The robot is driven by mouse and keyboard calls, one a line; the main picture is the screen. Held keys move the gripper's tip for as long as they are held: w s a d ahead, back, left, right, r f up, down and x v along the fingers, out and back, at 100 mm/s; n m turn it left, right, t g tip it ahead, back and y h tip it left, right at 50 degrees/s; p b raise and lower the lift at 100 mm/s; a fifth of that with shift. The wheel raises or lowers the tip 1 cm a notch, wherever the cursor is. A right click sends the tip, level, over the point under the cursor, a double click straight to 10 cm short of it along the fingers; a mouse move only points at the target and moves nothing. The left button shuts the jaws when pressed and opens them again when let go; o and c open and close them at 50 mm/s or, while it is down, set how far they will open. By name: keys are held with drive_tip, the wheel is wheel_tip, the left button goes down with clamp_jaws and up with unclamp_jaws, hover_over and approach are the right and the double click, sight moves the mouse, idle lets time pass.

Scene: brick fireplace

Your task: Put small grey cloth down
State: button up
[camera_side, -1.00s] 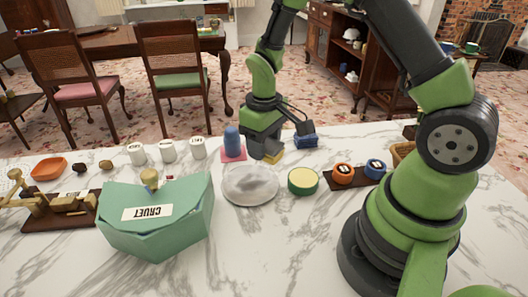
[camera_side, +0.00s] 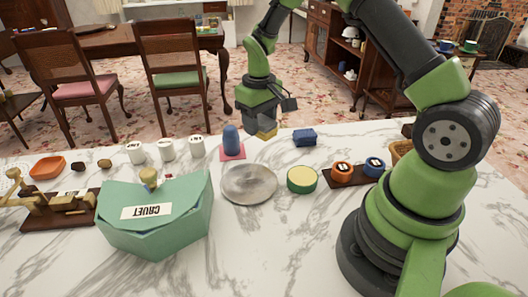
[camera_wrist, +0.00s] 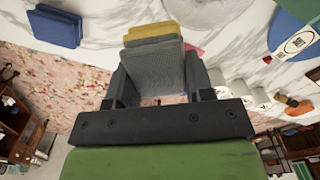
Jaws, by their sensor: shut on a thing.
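My gripper (camera_side: 264,122) is held up above the back edge of the marble table, behind the round plate. In the wrist view its jaws (camera_wrist: 153,88) are shut on a small grey cloth (camera_wrist: 150,66), which looks like a flat folded block. A yellow part (camera_wrist: 150,33) shows at the far end of the grey cloth. The jaws hide most of the grey cloth in the side view.
A folded blue cloth (camera_side: 305,137) lies right of my gripper. A blue object stands on a pink mat (camera_side: 233,155) to its left. In front are a grey round plate (camera_side: 249,184), a green-rimmed tin (camera_side: 302,180) and a teal CRUET box (camera_side: 160,222). White cups (camera_side: 167,150) stand left.

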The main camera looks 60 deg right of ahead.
sight(265, 146)
drive_tip(key=w+d+m, duration=0.2)
drive_tip(key=w+d, duration=0.1)
drive_tip(key=d, duration=0.3)
drive_tip(key=shift+m, duration=0.3)
drive_tip(key=f, duration=0.9)
drive_tip(key=shift+d, duration=0.25)
drive_tip(key=shift+f, duration=0.1)
drive_tip(key=o, duration=0.9)
